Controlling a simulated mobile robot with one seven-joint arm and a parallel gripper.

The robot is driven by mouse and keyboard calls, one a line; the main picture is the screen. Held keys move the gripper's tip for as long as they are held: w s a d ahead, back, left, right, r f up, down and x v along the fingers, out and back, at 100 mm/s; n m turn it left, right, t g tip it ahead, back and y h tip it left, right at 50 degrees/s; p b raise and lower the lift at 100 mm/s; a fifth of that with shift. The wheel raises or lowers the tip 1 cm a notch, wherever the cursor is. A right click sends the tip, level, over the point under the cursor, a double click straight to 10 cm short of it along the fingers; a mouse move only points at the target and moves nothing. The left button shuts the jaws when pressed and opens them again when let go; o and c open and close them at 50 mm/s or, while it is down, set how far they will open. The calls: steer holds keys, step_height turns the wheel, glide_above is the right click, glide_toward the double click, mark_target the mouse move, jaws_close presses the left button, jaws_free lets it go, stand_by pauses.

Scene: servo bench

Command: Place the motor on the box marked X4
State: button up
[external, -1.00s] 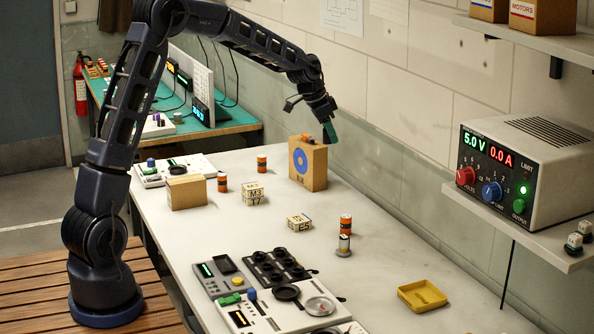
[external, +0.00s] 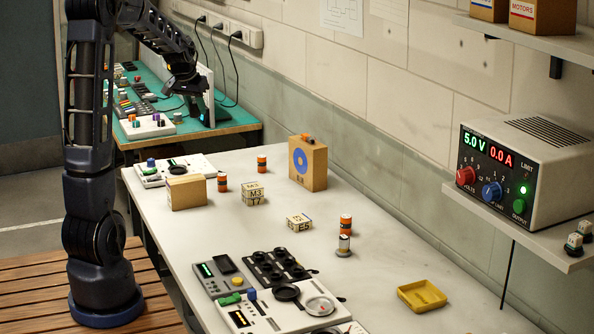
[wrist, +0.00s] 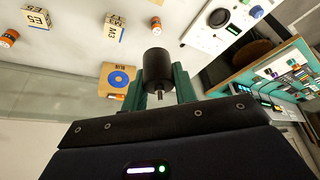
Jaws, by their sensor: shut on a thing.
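In the wrist view a dark cylindrical motor (wrist: 157,66) with a short metal shaft sits between the teal fingers of my gripper (wrist: 160,84), which is shut on it. In the external view my gripper (external: 196,104) is over the teal side bench at the back left, and I cannot make out the motor there. A tan box with a blue ring (external: 308,168) stands on the white bench, with a small orange and dark item on top; it also shows in the wrist view (wrist: 106,73). A lower tan box (external: 187,193) stands to its left. I cannot read X4 on either box.
Lettered cubes (external: 253,194) and several orange cylinders (external: 222,183) stand on the white bench. Control panels (external: 265,312) fill its front, with a yellow tray (external: 422,296) to the right. A power supply (external: 528,170) sits on the right shelf.

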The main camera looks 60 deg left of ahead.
steer(key=s, duration=0.3)
steer(key=n, duration=0.1)
glide_toward(189, 176)
steer(key=x, duration=0.6)
steer(key=shift+d, duration=0.15)
steer(key=shift+f, duration=0.1)
steer(key=o, duration=1)
steer(key=shift+s+d+r, duration=0.1)
steer(key=shift+d+r, duration=0.05)
steer(key=shift+r, duration=0.5)
steer(key=v, duration=1.1)
steer(key=shift+d, duration=0.2)
